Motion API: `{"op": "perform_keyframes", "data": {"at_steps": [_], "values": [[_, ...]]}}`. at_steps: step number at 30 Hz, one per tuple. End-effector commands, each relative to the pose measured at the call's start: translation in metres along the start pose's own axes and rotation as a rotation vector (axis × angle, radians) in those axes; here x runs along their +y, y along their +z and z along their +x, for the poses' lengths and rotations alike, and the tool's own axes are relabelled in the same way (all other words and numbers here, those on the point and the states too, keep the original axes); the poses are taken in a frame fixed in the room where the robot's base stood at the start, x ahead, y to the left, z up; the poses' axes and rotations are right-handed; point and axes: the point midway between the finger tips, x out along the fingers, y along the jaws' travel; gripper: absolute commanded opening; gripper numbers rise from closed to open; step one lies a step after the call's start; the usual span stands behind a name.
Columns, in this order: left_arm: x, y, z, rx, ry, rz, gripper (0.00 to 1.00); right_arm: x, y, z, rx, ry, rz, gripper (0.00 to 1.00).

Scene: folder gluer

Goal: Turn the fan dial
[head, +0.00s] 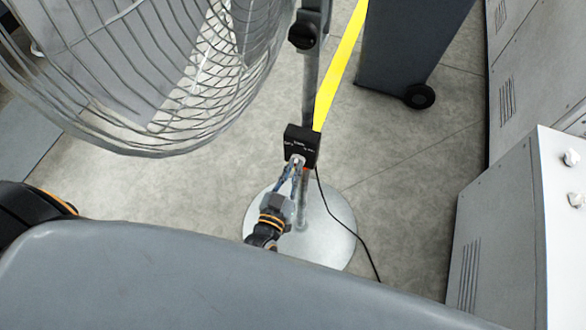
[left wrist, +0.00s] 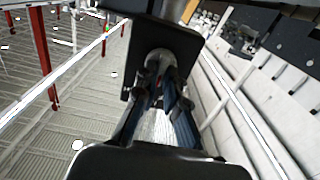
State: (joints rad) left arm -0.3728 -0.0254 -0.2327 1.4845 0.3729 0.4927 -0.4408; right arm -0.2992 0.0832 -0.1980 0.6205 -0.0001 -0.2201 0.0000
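The fan dial (head: 297,160) is a small grey knob on the front of a black control box (head: 301,141), fixed to the fan's pole. My left gripper (head: 296,167) reaches up to the dial from below, with its fingertips at the knob. The two blue-black fingers lean together with a narrow gap, one on each side of the knob. The fingers partly hide the dial. My right gripper is not in view.
The fan's wire cage (head: 150,70) fills the upper left. Its pole stands on a round grey base (head: 335,225), with a black cable (head: 345,232) running off right. A wheeled grey bin (head: 405,45) stands behind; grey cabinets (head: 495,240) line the right.

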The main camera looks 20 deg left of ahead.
Motion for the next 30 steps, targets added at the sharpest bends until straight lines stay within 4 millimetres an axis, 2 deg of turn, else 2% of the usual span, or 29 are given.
{"op": "perform_keyframes", "data": {"at_steps": [14,30], "values": [[-0.0002,0.0,-0.0001,0.0,0.001,-0.077,0.0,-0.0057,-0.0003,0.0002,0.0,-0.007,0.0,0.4],[-0.0018,0.0007,0.0,0.001,0.001,-0.506,0.0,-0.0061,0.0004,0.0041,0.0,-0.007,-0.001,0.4]]}}
